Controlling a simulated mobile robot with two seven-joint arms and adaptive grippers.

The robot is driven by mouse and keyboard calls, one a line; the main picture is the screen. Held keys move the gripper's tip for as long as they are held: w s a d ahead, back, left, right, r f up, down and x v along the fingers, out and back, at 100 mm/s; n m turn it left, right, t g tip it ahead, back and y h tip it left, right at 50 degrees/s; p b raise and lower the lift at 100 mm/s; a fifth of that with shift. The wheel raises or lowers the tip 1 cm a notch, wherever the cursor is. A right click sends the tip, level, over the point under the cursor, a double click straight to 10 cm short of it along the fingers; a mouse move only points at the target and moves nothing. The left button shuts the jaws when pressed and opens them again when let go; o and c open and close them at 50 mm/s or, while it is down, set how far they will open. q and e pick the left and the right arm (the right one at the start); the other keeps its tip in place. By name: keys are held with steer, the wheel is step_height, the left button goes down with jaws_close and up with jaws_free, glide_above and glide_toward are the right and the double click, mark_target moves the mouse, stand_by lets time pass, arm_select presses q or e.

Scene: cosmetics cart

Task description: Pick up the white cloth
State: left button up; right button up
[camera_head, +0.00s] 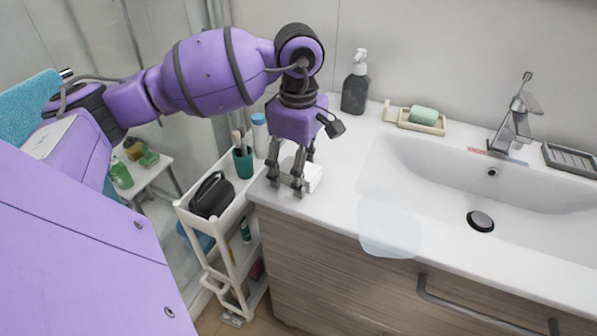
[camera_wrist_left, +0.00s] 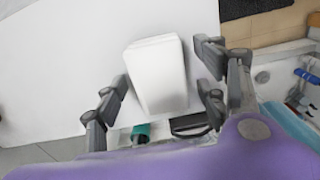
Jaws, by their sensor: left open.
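A white folded block, which looks like the white cloth (camera_head: 314,178), lies on the left end of the counter. In the left wrist view, this cloth (camera_wrist_left: 157,72) is a pale rounded rectangle between the two finger pairs. My left gripper (camera_head: 288,184) points down at it, open, with its fingers on either side and gaps visible in the wrist view. The gripper partly hides the cloth in the head view. I cannot tell whether the fingertips touch the counter. My right gripper is not in view.
A white cart (camera_head: 226,217) with a black pitcher (camera_head: 211,196) and a teal cup (camera_head: 243,163) stands left of the counter. A dark soap bottle (camera_head: 355,88) stands behind. A translucent pale patch (camera_head: 390,226) overlaps the basin's front edge.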

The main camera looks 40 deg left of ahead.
arm_select(q)
steer(key=c, duration=1.1)
steer(key=shift+c, duration=0.2)
steer(key=shift+r, duration=0.1)
steer(key=shift+r, duration=0.25)
step_height(320, 180, up, 2)
steer(key=shift+w+r, duration=0.1)
steer(key=s+d+r, duration=0.9)
steer(key=s+r, duration=0.1)
steer(key=shift+s+d, duration=0.2)
steer(key=shift+s, duration=0.1)
